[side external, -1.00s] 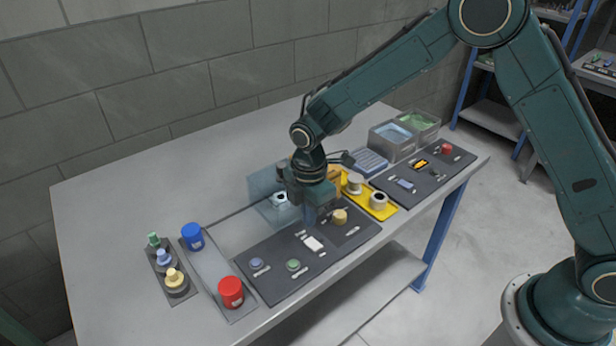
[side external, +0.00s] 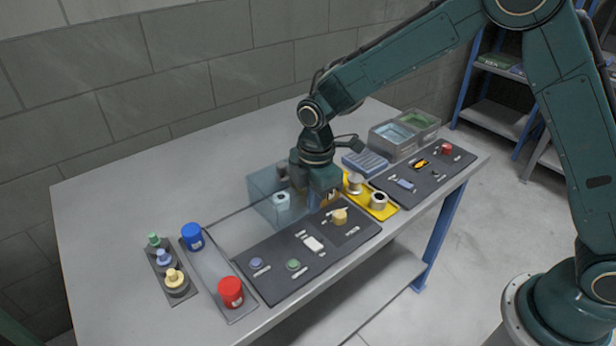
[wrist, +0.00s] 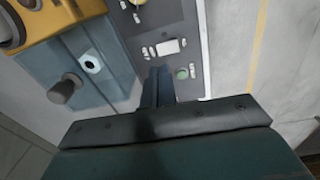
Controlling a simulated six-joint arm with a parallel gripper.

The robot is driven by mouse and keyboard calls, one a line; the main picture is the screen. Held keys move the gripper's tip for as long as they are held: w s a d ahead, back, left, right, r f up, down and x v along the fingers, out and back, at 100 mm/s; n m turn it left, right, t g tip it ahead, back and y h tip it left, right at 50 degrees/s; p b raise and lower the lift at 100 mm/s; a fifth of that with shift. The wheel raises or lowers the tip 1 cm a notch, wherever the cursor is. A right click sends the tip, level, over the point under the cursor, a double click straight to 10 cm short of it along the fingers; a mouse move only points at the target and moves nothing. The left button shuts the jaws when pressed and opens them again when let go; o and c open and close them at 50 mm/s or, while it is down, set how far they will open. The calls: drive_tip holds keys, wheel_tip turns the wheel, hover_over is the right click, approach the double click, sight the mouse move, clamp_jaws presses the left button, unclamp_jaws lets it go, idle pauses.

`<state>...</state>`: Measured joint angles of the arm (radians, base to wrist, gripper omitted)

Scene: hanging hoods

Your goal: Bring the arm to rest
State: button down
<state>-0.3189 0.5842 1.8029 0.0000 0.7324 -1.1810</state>
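My gripper (wrist: 160,70) shows in the wrist view with its two narrow fingers close together and nothing visible between them. In the side view my wrist hangs over the table, just right of a see-through bluish hood (side external: 262,205); the fingertips are hard to make out there. The hood stands on the table with a small pale-blue and white object (side external: 281,201) inside. In the wrist view the hood (wrist: 105,45) is at the left, with a grey knob (wrist: 65,88) and the pale object (wrist: 92,64). My gripper appears apart from the hood.
A dark mat (side external: 270,285) with buttons and a white block (side external: 313,243) lies in front. Red (side external: 231,292) and blue (side external: 193,236) jars stand left. A yellow tray (side external: 388,212) with spools, another dark board (side external: 450,175) and clear bins (side external: 392,140) are right. The table's back left is clear.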

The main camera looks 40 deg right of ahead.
drive_tip(key=s+d+r+m+t, duration=0.1)
drive_tip(key=s+d+r+m, duration=0.35)
drive_tip(key=r, duration=0.35)
drive_tip(key=s+d+r+m+t, duration=0.2)
drive_tip(key=s+d+r+m, duration=0.2)
drive_tip(key=s+r, duration=0.3)
drive_tip(key=s+d+r+m+t, duration=0.1)
drive_tip(key=s+d+r+m, duration=0.1)
drive_tip(key=s, duration=0.5)
drive_tip(key=s+d+r+m+t, duration=0.1)
drive_tip(key=s+d+r+m, duration=0.2)
drive_tip(key=s+m, duration=0.3)
drive_tip(key=shift+s+d+r+m, duration=0.15)
drive_tip(key=shift+s+d+m, duration=0.3)
drive_tip(key=shift+s, duration=0.55)
drive_tip(key=shift+d, duration=0.1)
